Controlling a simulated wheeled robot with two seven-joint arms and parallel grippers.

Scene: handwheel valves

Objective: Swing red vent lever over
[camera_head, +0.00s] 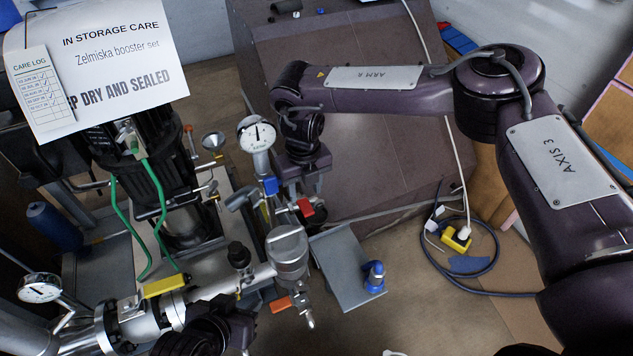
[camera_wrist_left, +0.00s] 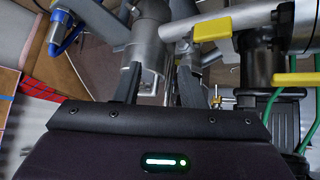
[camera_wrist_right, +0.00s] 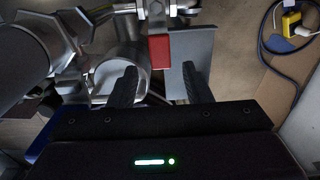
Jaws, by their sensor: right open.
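The red vent lever (camera_head: 305,207) shows as a short red grip on the pipework below the gauge, in the middle of the head view. In the right wrist view the red grip (camera_wrist_right: 159,52) lies between and just beyond the fingertips. My right gripper (camera_head: 299,190) is open and points down at it; I cannot tell whether a finger touches it. My left gripper (camera_wrist_left: 158,82) is open, its fingers near a grey metal valve body (camera_wrist_left: 148,55). In the head view the left hand is dark and partly cut off at the bottom edge.
An orange-red lever (camera_head: 281,304) and a yellow lever (camera_head: 164,286) sit on lower pipework. A round gauge (camera_head: 257,136) stands close left of my right wrist. A grey plate (camera_head: 345,270) carries a blue fitting (camera_head: 374,277). Cable (camera_head: 480,290) lies on the floor at right.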

